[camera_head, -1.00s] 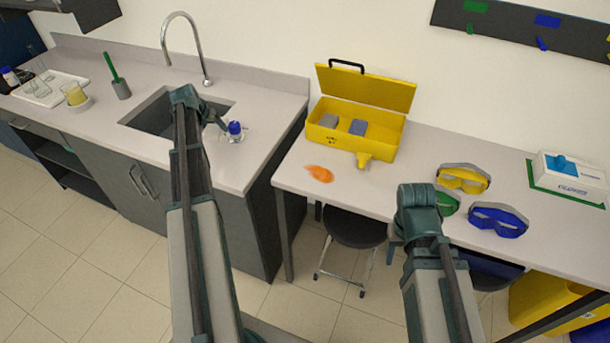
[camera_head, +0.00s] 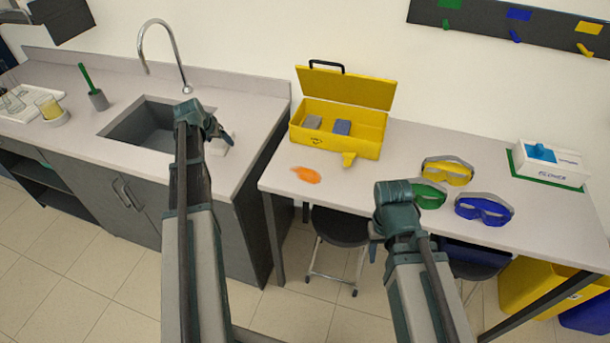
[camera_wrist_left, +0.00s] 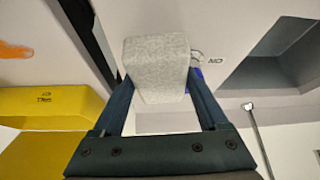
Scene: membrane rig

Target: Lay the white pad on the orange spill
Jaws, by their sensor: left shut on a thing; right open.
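The orange spill (camera_head: 306,175) lies on the right bench's near left part, in front of the yellow box. It also shows at the left edge of the left wrist view (camera_wrist_left: 16,50). My left gripper (camera_head: 226,136) is over the sink counter, left of the spill. In the left wrist view, its fingers (camera_wrist_left: 160,98) are shut on the whitish pad (camera_wrist_left: 155,62), a thick block. In the head view the pad is mostly hidden or hard to make out. My right gripper (camera_head: 374,246) is open and empty near the right bench's front edge, partly hidden by its arm.
Yellow (camera_head: 446,171), green (camera_head: 431,195) and blue goggles (camera_head: 484,209) lie right. The sink (camera_head: 147,125) is left. A gap separates the benches.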

